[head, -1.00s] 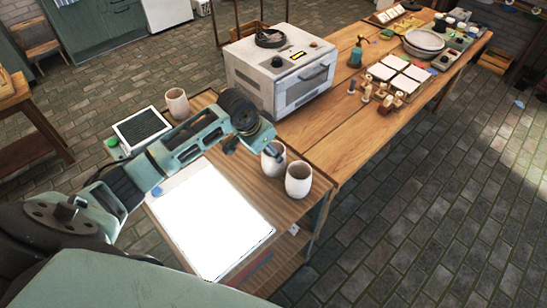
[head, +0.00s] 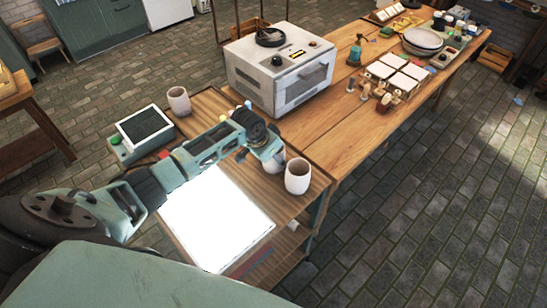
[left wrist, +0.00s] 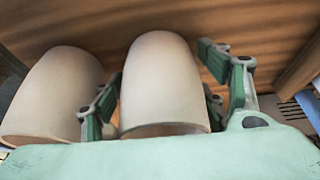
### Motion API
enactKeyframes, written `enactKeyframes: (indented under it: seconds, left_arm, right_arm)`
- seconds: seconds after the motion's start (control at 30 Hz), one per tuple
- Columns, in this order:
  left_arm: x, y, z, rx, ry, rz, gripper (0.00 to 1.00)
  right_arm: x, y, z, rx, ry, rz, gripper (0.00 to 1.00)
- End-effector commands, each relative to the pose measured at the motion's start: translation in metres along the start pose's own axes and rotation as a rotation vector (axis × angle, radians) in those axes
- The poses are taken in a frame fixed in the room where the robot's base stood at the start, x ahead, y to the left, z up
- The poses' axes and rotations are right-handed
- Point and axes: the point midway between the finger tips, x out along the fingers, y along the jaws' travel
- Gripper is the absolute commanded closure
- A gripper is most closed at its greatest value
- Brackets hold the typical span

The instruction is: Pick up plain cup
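Three pale, plain-looking cups stand on the wooden side table (head: 207,112). One cup (head: 178,101) is at the back left, and one (head: 298,176) is at the right edge. The middle cup (head: 272,166) is mostly hidden behind my left gripper (head: 262,153). In the left wrist view this cup (left wrist: 162,82) sits between the fingers of my left gripper (left wrist: 160,75), which are spread. The left finger is close to its side, and a gap shows at the right finger. Another cup (left wrist: 52,95) is just left of the left finger. My right gripper is not in view.
A white oven (head: 280,72) stands behind the cups. A bright white panel (head: 218,222) lies in front, and a dark-screened device (head: 145,127) is at the left. The long wooden table (head: 335,125) carries white tiles (head: 398,75) and bowls (head: 423,41).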

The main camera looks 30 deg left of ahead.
Motion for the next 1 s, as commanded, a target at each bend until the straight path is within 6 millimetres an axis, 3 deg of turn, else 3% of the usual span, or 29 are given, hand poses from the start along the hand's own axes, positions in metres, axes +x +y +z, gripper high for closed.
enactKeyframes:
  seconds: [0.5,0.77,1.0]
  left_arm:
    - [-0.001,0.000,-0.001,-0.001,0.001,0.000,0.76]
    - [-0.004,-0.001,-0.002,-0.001,0.002,0.000,0.76]
    - [-0.040,-0.001,-0.018,0.001,0.006,-0.001,0.76]
  right_arm:
    - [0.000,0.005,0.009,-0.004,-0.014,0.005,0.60]
    - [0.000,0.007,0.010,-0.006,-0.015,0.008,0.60]
    - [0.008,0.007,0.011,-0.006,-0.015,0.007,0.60]
